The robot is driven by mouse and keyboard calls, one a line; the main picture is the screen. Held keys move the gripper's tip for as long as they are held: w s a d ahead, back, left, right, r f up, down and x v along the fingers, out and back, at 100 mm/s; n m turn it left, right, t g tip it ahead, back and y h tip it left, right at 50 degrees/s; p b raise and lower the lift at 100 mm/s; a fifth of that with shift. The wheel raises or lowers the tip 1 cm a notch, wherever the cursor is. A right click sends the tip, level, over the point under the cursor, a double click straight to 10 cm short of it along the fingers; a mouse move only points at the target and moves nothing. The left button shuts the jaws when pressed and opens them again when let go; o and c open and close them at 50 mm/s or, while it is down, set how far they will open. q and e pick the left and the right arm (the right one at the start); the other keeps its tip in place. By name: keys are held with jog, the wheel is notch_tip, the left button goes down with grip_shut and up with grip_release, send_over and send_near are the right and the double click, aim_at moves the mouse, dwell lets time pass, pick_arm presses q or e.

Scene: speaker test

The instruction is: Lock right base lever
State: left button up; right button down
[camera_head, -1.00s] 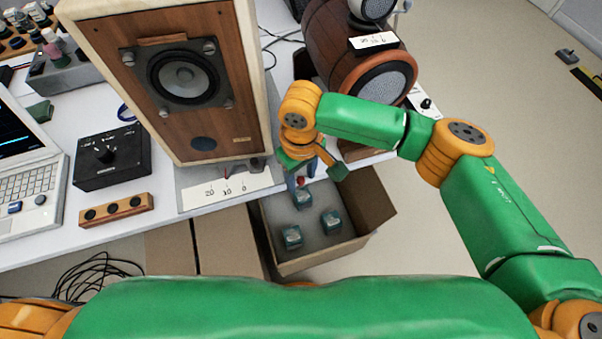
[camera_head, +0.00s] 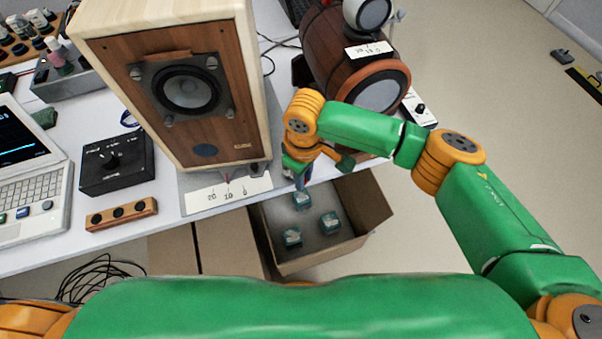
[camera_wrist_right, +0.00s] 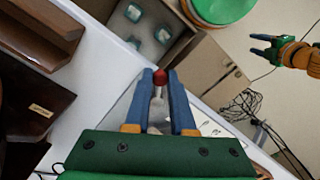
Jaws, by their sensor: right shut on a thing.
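The wooden speaker (camera_head: 225,120) stands on a grey base at the table's front edge, with a white 20-10-0 scale card (camera_head: 228,195) in front. My right gripper (camera_head: 301,182) is at the base's right front corner. In the right wrist view, my right gripper (camera_wrist_right: 160,84) is shut on the red-tipped base lever (camera_wrist_right: 159,76), with a blue finger on each side of the red knob. In the head view the fingers hide the lever. My left gripper (camera_wrist_right: 262,47) shows open and empty at the upper right of the wrist view.
An open cardboard box (camera_head: 350,240) with teal-grey blocks is below the table edge. A barrel-shaped speaker (camera_head: 345,55) stands behind my right wrist. A black dial box (camera_head: 116,160), an orange strip (camera_head: 121,214) and a laptop (camera_head: 30,185) are at left.

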jog(key=n, duration=0.1)
jog(key=w+n+p, duration=0.1)
jog(key=n, duration=0.1)
jog(key=w+d+n, duration=0.1)
jog(key=n, duration=0.2)
jog(key=w+n, duration=0.1)
jog(key=n, duration=0.1)
pick_arm(q)
jog(key=shift+r, duration=0.55)
pick_arm(e)
jog(key=shift+w+a+n, duration=0.1)
jog(key=shift+w+n, duration=0.2)
jog(key=shift+n, duration=0.4)
jog(key=shift+w+a+n, duration=0.1)
jog(key=shift+w+n, duration=0.2)
jog(key=shift+n, duration=0.4)
pick_arm(q)
jog(key=shift+b, duration=0.3)
pick_arm(e)
jog(key=c, duration=0.8)
grip_release()
jog(key=shift+o, duration=0.2)
jog(key=shift+r, duration=0.1)
